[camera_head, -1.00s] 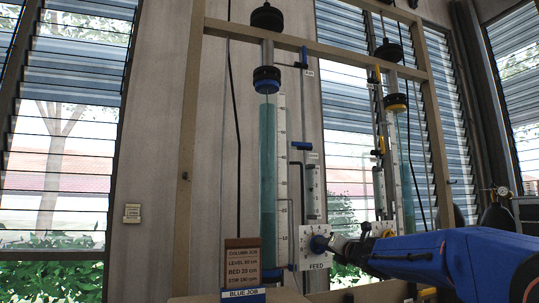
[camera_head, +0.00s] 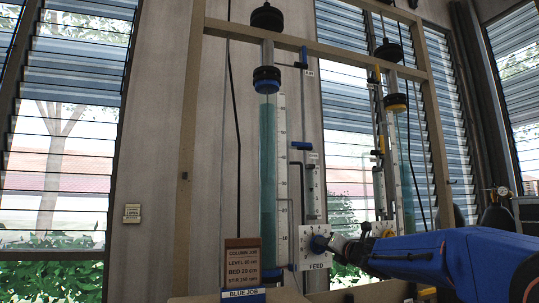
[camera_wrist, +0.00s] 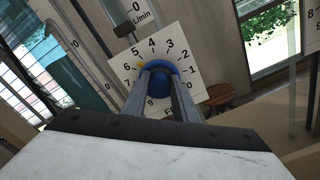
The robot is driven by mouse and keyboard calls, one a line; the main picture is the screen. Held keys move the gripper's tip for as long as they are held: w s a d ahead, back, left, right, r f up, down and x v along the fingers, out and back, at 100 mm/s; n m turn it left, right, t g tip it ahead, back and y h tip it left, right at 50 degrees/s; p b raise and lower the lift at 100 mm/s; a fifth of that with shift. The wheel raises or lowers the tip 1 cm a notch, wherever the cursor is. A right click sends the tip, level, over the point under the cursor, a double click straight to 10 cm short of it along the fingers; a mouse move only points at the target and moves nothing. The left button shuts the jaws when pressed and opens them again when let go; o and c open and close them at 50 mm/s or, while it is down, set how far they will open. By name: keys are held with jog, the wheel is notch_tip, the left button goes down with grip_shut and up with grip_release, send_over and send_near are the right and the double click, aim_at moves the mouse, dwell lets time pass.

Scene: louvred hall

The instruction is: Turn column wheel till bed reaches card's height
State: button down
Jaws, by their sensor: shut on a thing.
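The blue-marked column (camera_head: 268,165) is a tall clear tube of teal liquid with a darker bed (camera_head: 268,232) in its lower part. The bed's top lies near the scale's second mark up, roughly 20. The card (camera_head: 243,264) reads "COLUMN JOB" with level, bed and stir lines; the bed figure looks like 20 or 25 cm. The blue wheel (camera_wrist: 158,88) sits on a white numbered dial (camera_wrist: 185,72) labelled FEED. A yellow mark on it lies near 5 to 6. My gripper (camera_head: 330,244) is shut on this wheel, one finger each side.
A yellow-marked column (camera_head: 405,165) stands to the right in the same wooden frame (camera_head: 188,150). A small flow gauge (camera_head: 315,190) hangs above the dial. A blue job label (camera_head: 243,294) sits below the card. Louvred windows stand behind.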

jog(key=shift+w+a+r, duration=0.2)
jog(key=shift+w+a, duration=0.2)
jog(key=shift+a, duration=0.1)
jog(key=c, duration=1.5)
grip_release()
jog(key=shift+o, duration=0.3)
jog(key=shift+s+d+f, duration=0.15)
jog(key=shift+s+f, duration=0.15)
jog(key=shift+s, duration=0.1)
jog(key=shift+o, duration=0.4)
jog(key=shift+s+f, duration=0.15)
jog(key=shift+s, duration=0.05)
jog(key=shift+s+f, duration=0.15)
jog(key=shift+s, duration=0.05)
jog(key=shift+v, duration=2.3)
jog(key=shift+w+d, duration=0.1)
jog(key=shift+d, duration=0.1)
jog(key=v, duration=1.7)
